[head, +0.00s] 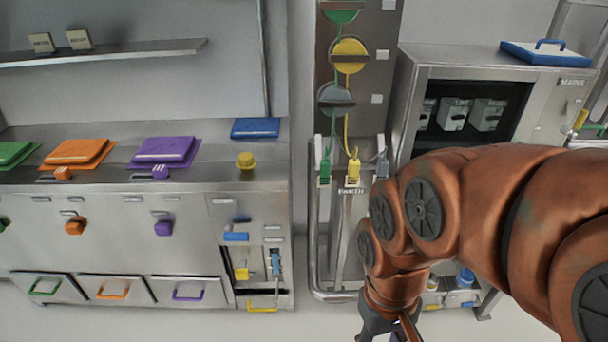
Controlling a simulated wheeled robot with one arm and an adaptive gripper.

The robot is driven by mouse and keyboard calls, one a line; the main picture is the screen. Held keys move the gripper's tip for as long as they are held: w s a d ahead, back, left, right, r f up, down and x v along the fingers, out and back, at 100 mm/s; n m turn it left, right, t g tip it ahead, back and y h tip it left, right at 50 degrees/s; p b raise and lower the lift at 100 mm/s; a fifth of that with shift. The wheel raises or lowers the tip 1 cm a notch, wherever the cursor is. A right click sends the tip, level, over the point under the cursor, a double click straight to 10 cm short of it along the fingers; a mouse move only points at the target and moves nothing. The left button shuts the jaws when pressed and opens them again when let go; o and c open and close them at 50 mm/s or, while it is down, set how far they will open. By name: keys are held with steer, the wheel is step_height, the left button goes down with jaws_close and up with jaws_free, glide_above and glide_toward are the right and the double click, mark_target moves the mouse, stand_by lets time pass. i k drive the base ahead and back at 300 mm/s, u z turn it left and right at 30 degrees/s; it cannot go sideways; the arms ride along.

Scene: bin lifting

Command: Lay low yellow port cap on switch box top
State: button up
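Several yellow pieces show, and I cannot tell for sure which is the low port cap. A small yellow block (242,274) sits low on the steel cabinet front, left of a blue lever. A yellow knob-like cap (246,160) stands on the counter above it. The switch box (407,110) is the steel cabinet at right with switches inside; its top (450,54) is mostly bare, with a blue-and-white lid (545,53) at its right. My gripper (388,336) points down at the bottom edge, right of the yellow block and well apart from it. Its fingertips are cut off.
Green, orange and purple pads (163,149) lie along the counter. A panel with hanging green and yellow plugs (353,172) stands mid-view above a metal rail frame (314,235). My arm covers the area below the switch box. Bare floor shows at the bottom.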

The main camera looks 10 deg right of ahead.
mark_target(456, 52)
steer(key=u, duration=0.8)
steer(key=i, duration=0.65)
steer(key=u, duration=0.6)
